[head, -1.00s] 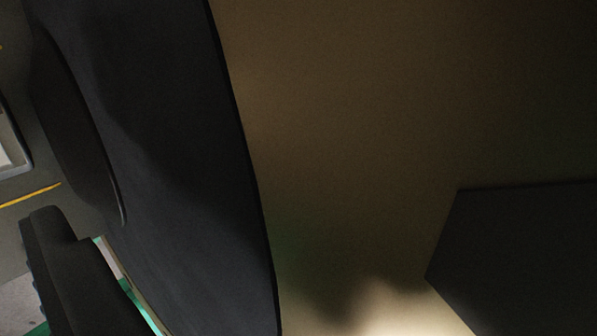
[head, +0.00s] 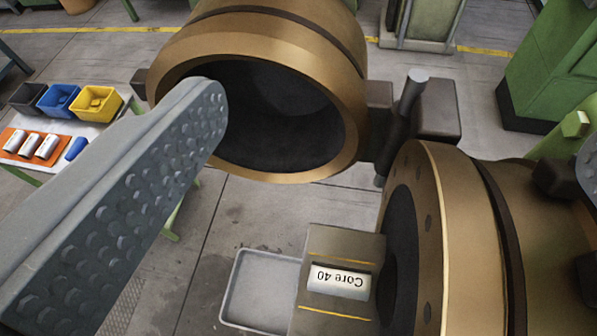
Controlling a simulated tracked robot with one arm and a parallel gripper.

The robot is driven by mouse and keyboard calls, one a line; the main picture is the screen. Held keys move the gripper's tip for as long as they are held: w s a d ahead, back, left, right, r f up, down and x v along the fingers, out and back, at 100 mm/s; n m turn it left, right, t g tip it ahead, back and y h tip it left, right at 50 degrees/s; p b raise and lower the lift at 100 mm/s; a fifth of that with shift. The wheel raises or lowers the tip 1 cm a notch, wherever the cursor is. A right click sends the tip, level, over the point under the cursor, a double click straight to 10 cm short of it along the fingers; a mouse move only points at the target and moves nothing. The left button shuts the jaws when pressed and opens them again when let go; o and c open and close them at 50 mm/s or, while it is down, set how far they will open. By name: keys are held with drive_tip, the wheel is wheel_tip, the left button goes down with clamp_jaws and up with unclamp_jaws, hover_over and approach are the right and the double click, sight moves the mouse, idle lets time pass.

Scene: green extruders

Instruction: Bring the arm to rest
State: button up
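My gripper (head: 397,130) shows as a long grey finger with a studded inner face, reaching in from the lower left. A small piece of similar studded grey shows at the right edge, apart from it, so the gripper looks open. A second bronze cylinder (head: 432,230), part of the extruder, stands at the right. A brown block (head: 340,245) with a white "Core 40" label, upside down, is beside its dark opening.
A dark hinge with an upright pin (head: 408,100) joins the bronze parts. A grey tray (head: 232,290) is low down beside the block. At the left, a table (head: 112,134) bears black, blue and yellow bins and an orange mat with white cylinders. Green machines (head: 550,60) stand behind. Floor shows between.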

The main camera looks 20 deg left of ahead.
drive_tip(key=shift+s+r+t, duration=0.3)
drive_tip(key=shift+s+r, duration=0.1)
drive_tip(key=shift+r, duration=0.25)
drive_tip(key=shift+s+r+t, duration=0.3)
drive_tip(key=shift+s+r, duration=0.05)
drive_tip(key=shift+r, duration=0.3)
